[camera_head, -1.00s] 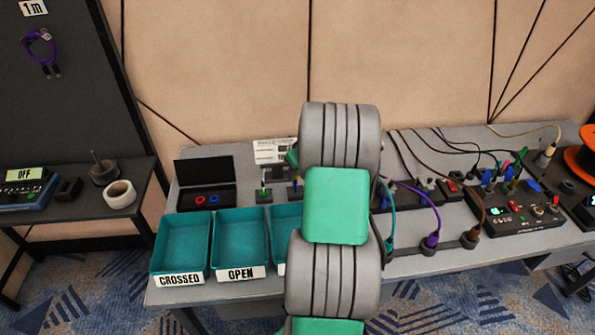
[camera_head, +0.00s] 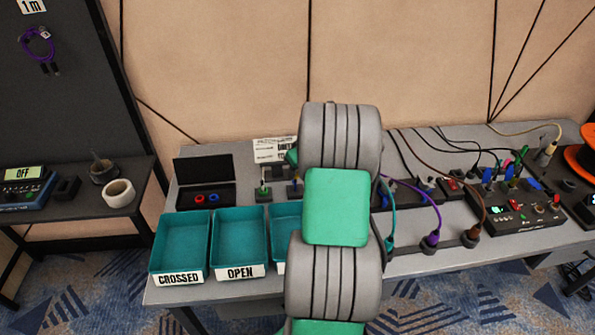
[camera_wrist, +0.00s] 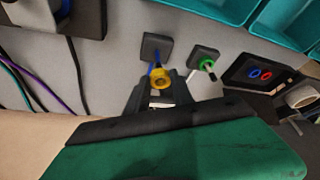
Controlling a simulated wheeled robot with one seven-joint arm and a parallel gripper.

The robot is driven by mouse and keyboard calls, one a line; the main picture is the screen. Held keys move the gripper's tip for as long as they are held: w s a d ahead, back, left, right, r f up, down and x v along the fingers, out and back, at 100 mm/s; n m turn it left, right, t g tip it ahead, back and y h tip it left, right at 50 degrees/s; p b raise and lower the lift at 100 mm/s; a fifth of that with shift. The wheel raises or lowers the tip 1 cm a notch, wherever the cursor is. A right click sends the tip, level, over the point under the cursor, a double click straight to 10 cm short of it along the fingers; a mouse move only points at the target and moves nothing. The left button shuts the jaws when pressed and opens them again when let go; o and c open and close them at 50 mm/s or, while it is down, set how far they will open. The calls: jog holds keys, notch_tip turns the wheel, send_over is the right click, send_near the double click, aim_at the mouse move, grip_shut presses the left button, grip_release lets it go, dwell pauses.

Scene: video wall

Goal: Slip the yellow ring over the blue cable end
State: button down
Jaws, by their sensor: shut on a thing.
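My gripper (camera_wrist: 160,97) is shut on the yellow ring (camera_wrist: 161,77) in the wrist view. The blue cable end (camera_wrist: 155,58) rises from a small dark block, and the ring overlaps its tip in the picture. I cannot tell whether the ring is around the tip or just in front of it.
A black case (camera_head: 206,194) holds a red and a blue ring. Teal trays (camera_head: 181,212) line the table's front edge. Plugged cables and a switch box (camera_head: 515,215) are at the right.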

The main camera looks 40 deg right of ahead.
jog(key=shift+f, duration=0.1)
jog(key=shift+f+b, duration=0.65)
jog(key=shift+f, duration=0.1)
jog(key=shift+f, duration=0.1)
dwell(0.3)
jog(key=shift+f+b, duration=0.55)
jog(key=shift+b, duration=0.05)
jog(key=c, duration=1)
grip_release()
jog(key=shift+c, duration=0.2)
jog(key=v, duration=0.7)
jog(key=shift+s+r, duration=0.2)
jog(key=shift+r, duration=0.15)
